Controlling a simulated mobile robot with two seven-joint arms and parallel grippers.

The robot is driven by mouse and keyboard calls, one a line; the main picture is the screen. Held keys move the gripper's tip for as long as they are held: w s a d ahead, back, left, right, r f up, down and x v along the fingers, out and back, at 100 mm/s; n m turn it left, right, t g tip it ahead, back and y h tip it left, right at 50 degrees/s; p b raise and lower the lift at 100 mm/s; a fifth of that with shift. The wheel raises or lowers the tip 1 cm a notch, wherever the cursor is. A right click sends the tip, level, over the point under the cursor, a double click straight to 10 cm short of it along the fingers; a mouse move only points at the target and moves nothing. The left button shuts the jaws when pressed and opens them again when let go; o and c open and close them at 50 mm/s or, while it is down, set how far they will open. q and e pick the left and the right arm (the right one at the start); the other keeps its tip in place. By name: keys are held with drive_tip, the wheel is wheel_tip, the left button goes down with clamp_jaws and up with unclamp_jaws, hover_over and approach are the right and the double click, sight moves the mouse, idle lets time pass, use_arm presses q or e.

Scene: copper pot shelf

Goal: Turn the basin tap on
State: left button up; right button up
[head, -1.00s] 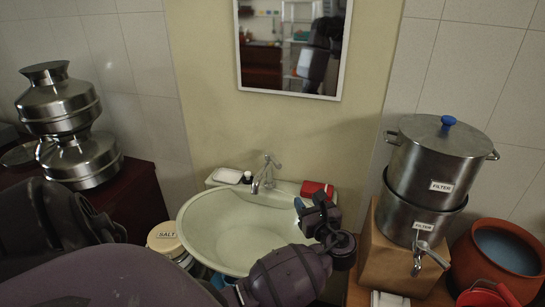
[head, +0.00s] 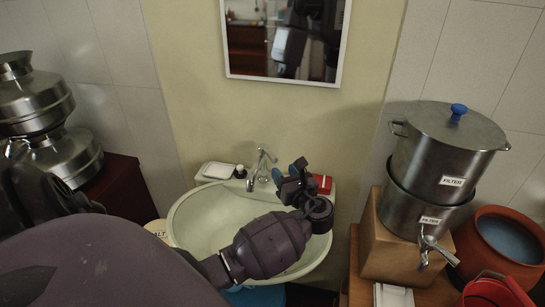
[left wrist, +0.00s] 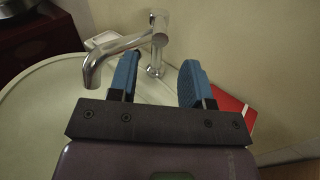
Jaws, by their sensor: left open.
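The chrome basin tap (head: 259,168) stands at the back rim of the pale green basin (head: 190,222). The tap also shows large in the left wrist view (left wrist: 127,48), with its spout curving down to the left. My left gripper (head: 287,172) is just right of the tap over the basin's back rim. In the left wrist view its two blue fingers (left wrist: 158,80) are apart, with nothing held. The tap's upright stem shows beyond and between the fingers; I cannot tell whether they touch. No water shows from the spout. My right gripper does not show.
A white soap dish (head: 217,171) sits left of the tap, and a red box (head: 322,184) is close to the right of my gripper. A steel water filter (head: 445,150) stands on a wooden block (head: 387,245) at right. A mirror (head: 283,75) hangs above.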

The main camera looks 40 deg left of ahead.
sight(273, 155)
use_arm(q)
drive_tip(key=x, duration=0.8)
drive_tip(key=shift+p, duration=0.3)
drive_tip(key=shift+c, duration=0.2)
clamp_jaws()
